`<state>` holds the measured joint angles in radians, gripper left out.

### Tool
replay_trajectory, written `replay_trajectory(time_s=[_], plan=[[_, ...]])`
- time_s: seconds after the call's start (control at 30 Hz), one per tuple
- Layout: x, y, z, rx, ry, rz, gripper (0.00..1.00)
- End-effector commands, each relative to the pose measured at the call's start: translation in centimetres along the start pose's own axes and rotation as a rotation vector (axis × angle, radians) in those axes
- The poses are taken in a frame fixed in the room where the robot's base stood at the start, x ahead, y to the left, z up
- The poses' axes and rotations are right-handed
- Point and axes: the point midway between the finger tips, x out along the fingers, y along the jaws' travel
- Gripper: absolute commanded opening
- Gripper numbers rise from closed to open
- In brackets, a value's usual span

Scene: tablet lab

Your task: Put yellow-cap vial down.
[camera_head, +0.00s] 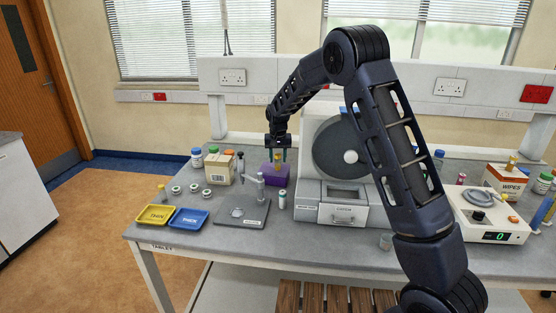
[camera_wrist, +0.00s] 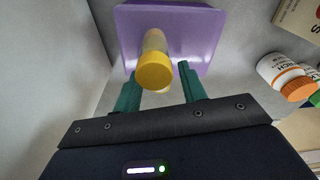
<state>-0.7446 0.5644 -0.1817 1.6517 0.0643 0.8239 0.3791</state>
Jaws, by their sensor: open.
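The yellow-cap vial (camera_wrist: 154,70) stands at the purple block (camera_wrist: 190,38) in the wrist view, its cap facing the camera. Its lower end meets the purple top; I cannot tell whether it sits in a hole. My gripper (camera_wrist: 159,80) is open, with one green finger on each side of the vial and a gap visible at least on the right. In the head view my gripper (camera_head: 277,155) points down over the purple block (camera_head: 275,175), and the vial there is small and partly hidden between the fingers.
A grey machine (camera_head: 330,200) stands close right of the block. A cream box (camera_head: 219,168) and several bottles stand to the left. A metal stand (camera_head: 240,212), yellow tray (camera_head: 154,215) and blue tray (camera_head: 189,219) are in front. An orange-capped bottle (camera_wrist: 285,77) is nearby.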

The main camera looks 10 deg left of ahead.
Motion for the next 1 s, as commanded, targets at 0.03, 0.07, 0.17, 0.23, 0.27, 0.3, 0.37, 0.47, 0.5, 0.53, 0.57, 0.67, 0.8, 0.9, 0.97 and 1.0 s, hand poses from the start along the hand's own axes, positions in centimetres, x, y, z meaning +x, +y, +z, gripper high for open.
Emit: replay_trajectory(time_s=[0.03, 0.07, 0.17, 0.23, 0.27, 0.3, 0.37, 0.47, 0.5, 0.53, 0.57, 0.67, 0.8, 0.9, 0.97, 1.0], plan=[[-0.9, 0.0, -0.1, 0.0, 0.003, -0.002, 0.41], [-1.4, 0.0, -0.1, 0.0, 0.004, -0.002, 0.41], [-3.3, 0.0, -0.1, 0.0, 0.004, -0.003, 0.41], [-4.8, 0.0, -0.1, 0.0, 0.004, -0.003, 0.41], [-5.3, 0.0, -0.1, 0.0, 0.004, -0.003, 0.41], [-6.0, 0.0, -0.1, 0.0, 0.004, -0.003, 0.41], [-7.2, 0.0, 0.0, -0.001, 0.003, -0.002, 0.41], [-8.8, 0.0, 0.0, -0.001, 0.003, -0.002, 0.41], [-9.3, 0.0, 0.0, 0.0, 0.003, -0.002, 0.41], [-9.6, 0.0, -0.1, 0.0, 0.003, -0.002, 0.41], [-10.0, 0.0, 0.0, 0.0, 0.003, -0.002, 0.41], [-10.7, 0.0, 0.0, 0.0, 0.001, -0.001, 0.41], [-11.2, 0.0, 0.0, 0.0, 0.001, -0.001, 0.41], [-11.2, 0.0, 0.0, 0.0, 0.001, -0.001, 0.41], [-11.2, 0.0, 0.0, 0.0, 0.001, -0.001, 0.41], [-11.2, 0.0, 0.0, 0.0, 0.001, -0.001, 0.41]])
